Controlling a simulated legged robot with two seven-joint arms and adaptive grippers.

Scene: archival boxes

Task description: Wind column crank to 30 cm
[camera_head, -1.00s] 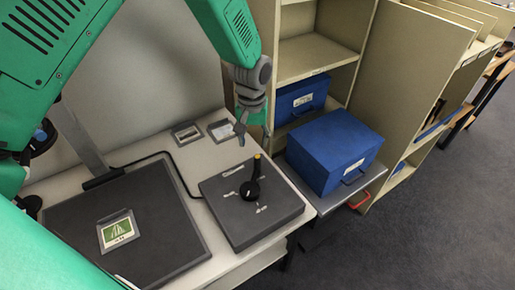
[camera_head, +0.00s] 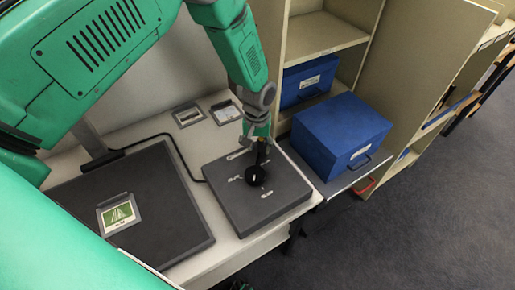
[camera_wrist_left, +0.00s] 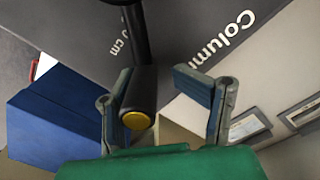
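The column crank (camera_head: 255,174) is black and sits on a dark grey control box (camera_head: 283,201) with white markings. Its upright black handle (camera_head: 261,153) stands under my left gripper (camera_head: 256,132). In the wrist view the handle (camera_wrist_left: 136,98) with its yellow end cap lies between the two fingers of my left gripper (camera_wrist_left: 153,80), nearer the left one in the picture. The fingers are apart. I cannot tell whether one touches the handle. "Column" and a partly hidden "cm" mark show on the box top there. My right gripper is not in view.
A dark flat panel (camera_head: 165,215) with a green-white card (camera_head: 118,214) lies left on the white table (camera_head: 207,147). A blue archival box (camera_head: 340,130) stands right of the control box, and another (camera_head: 308,82) sits in the shelf. Open floor lies at the right.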

